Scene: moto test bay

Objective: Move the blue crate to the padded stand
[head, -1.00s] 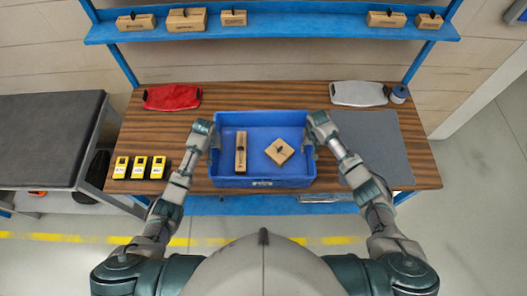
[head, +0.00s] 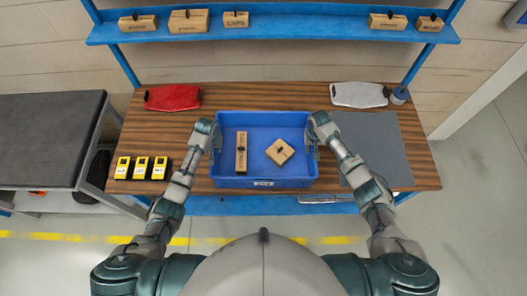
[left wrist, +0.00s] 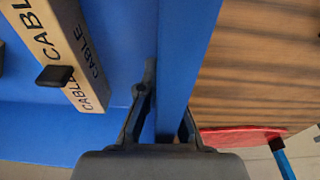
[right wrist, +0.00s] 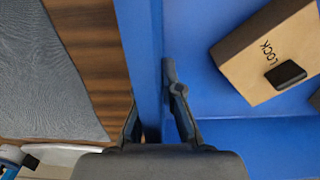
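The blue crate (head: 265,183) sits on the wooden workbench, at its front edge, with a long cable box (head: 241,152) and a squarer lock box (head: 280,152) inside. My left gripper (head: 212,140) is at the crate's left wall; in the left wrist view its fingers (left wrist: 166,115) straddle the wall and look closed on it. My right gripper (head: 316,135) is at the right wall, and in the right wrist view its fingers (right wrist: 155,112) straddle it likewise. The outer fingers are partly hidden by the walls. The padded stand (head: 48,140), with a dark top, stands left of the bench.
Several yellow devices (head: 141,168) stand on the workbench (head: 160,125) left of the crate. A blue shelf (head: 300,30) with boxes is behind. The stand's top is clear.

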